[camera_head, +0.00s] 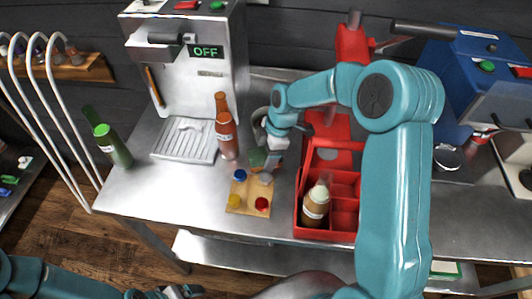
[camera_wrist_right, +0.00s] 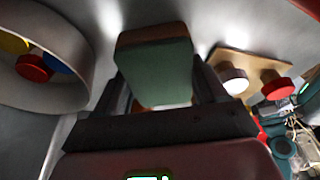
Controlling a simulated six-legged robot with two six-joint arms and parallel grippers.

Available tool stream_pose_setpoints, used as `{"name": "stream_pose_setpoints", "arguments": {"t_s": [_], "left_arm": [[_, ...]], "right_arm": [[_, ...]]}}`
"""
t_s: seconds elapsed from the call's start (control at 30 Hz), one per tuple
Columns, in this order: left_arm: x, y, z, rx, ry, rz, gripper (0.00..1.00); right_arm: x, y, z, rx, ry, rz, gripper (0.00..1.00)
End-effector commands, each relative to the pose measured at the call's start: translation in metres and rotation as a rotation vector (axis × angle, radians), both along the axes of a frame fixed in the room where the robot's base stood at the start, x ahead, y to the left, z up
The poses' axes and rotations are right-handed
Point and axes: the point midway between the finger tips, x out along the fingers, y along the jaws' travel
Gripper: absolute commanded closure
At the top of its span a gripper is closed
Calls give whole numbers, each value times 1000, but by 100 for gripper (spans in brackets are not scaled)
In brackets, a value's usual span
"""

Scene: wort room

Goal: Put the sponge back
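The sponge, a block with a green side and a brown side, shows between the fingers of my right gripper (camera_wrist_right: 160,95) in the right wrist view (camera_wrist_right: 158,68). The fingers press its two sides. In the head view the sponge (camera_head: 257,157) is partly hidden by my right gripper (camera_head: 270,160), just behind the small wooden board. Whether it touches the counter is hard to tell. My left gripper (camera_head: 178,291) is only partly in view at the bottom edge, and its fingers are not clear.
A wooden board (camera_head: 248,190) with coloured caps lies in front. A brown bottle (camera_head: 226,135) stands left of my gripper, and a green bottle (camera_head: 113,147) farther left. A red crate (camera_head: 328,233) holding a bottle is at right. The filler machine (camera_head: 190,85) stands behind.

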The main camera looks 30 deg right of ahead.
Motion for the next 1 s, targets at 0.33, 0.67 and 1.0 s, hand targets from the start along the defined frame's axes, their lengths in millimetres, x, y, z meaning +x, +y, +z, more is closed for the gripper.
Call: {"name": "stream_pose_setpoints", "arguments": {"t_s": [0.33,0.67,1.0], "left_arm": [[0,0,5,0,0,0,8],[0,0,-11,0,0,0,8],[0,0,-16,0,0,0,8]], "right_arm": [[0,0,5,0,0,0,19],[-3,-17,66,-2,-7,-1,19],[-8,-31,116,0,-1,0,19]]}}
